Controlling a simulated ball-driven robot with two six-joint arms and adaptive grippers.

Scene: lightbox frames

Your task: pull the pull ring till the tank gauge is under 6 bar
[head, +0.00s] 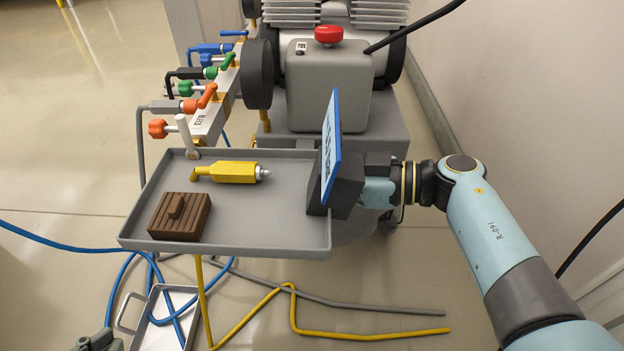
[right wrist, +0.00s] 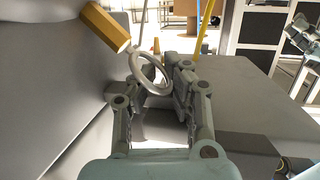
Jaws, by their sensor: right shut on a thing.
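The pull ring (right wrist: 148,76) is a pale grey ring below a yellow hexagonal fitting (right wrist: 105,27) in the right wrist view. My right gripper (right wrist: 166,80) is shut on the ring, its fingers on either side. In the head view, my right arm reaches in from the right and its fingertips and the ring are hidden behind a blue-edged panel (head: 331,140) and dark block. The tank gauge face does not show in either view. A grey part of my left gripper (head: 98,341) shows at the bottom left edge; its jaws cannot be made out.
A grey machine with a red knob (head: 329,35) stands behind the tray (head: 285,222). On the tray are a yellow tool (head: 230,172) and a brown ridged block (head: 179,216). Coloured valves (head: 205,97) line the left. Hoses lie on the floor. A wall is at right.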

